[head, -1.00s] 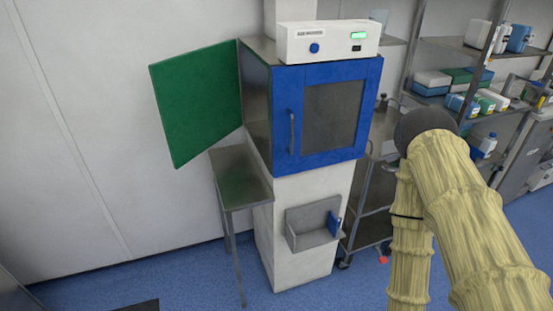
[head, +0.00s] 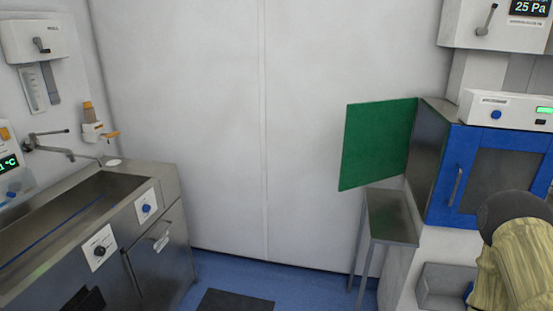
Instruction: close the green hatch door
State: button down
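The green hatch door (head: 378,145) stands open in the head view, right of centre. It swings out to the left from the far left edge of the hatch cabinet (head: 428,150), close to the white wall. The cabinet has a metal side and a blue front door (head: 462,180) with a dark window and a handle, which looks closed. My arm shows at the lower right, in front of the cabinet. My gripper is outside the picture.
A metal side table (head: 392,217) stands under the green door, beside the cabinet. A steel sink unit (head: 165,250) fills the left side. A dark mat (head: 235,300) lies on the blue floor (head: 300,279), which is clear between sink and side table.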

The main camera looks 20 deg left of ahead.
aim_at(377, 137)
jog(key=u, duration=0.15)
jog(key=k, duration=0.5)
jog(key=u, duration=1.35)
jog(key=i, duration=1.35)
jog(key=z, duration=0.7)
jog(key=i, duration=0.5)
jog(key=z, duration=0.65)
